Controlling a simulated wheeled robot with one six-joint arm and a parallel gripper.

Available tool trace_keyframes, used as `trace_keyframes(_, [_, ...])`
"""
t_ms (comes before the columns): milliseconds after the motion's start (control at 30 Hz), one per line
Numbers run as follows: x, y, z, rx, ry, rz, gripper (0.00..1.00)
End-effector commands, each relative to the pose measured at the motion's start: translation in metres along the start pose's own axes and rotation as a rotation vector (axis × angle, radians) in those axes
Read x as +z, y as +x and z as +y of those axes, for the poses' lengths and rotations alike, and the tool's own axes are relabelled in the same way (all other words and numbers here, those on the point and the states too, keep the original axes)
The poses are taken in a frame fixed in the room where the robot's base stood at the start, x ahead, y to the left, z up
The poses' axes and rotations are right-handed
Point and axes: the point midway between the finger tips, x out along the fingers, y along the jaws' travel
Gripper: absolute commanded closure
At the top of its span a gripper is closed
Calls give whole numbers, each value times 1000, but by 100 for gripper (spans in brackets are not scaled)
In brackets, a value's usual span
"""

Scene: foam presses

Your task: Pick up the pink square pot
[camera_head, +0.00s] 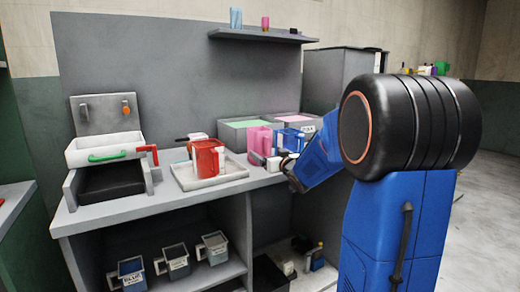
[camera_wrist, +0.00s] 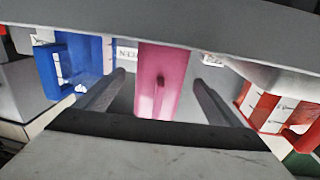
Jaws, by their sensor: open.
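The pink square pot (camera_head: 259,141) stands upright on the counter, right of the red pot's tray in the head view. In the wrist view the pink pot (camera_wrist: 158,70) is in the middle, straight ahead, with its handle facing the camera. My gripper (camera_head: 273,163) is low over the counter, close in front of the pot. In the wrist view my gripper (camera_wrist: 160,80) is open, with one finger to each side of the pot in the picture. I cannot tell whether the pot is between the fingertips or just beyond them.
A blue pot (camera_head: 291,140) stands close on the right. A red pot (camera_head: 207,157) sits in a white tray (camera_head: 240,171) on the left. Bins with green (camera_head: 243,123) and pink (camera_head: 287,118) contents stand behind. A shelf (camera_head: 262,35) hangs on the back panel.

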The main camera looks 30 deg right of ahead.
Motion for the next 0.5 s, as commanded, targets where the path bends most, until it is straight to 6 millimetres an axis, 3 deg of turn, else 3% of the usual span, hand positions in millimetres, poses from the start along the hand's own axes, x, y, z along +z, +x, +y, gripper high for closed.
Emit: trace_keyframes(500, [-1,40,-1,-1,1,0,12])
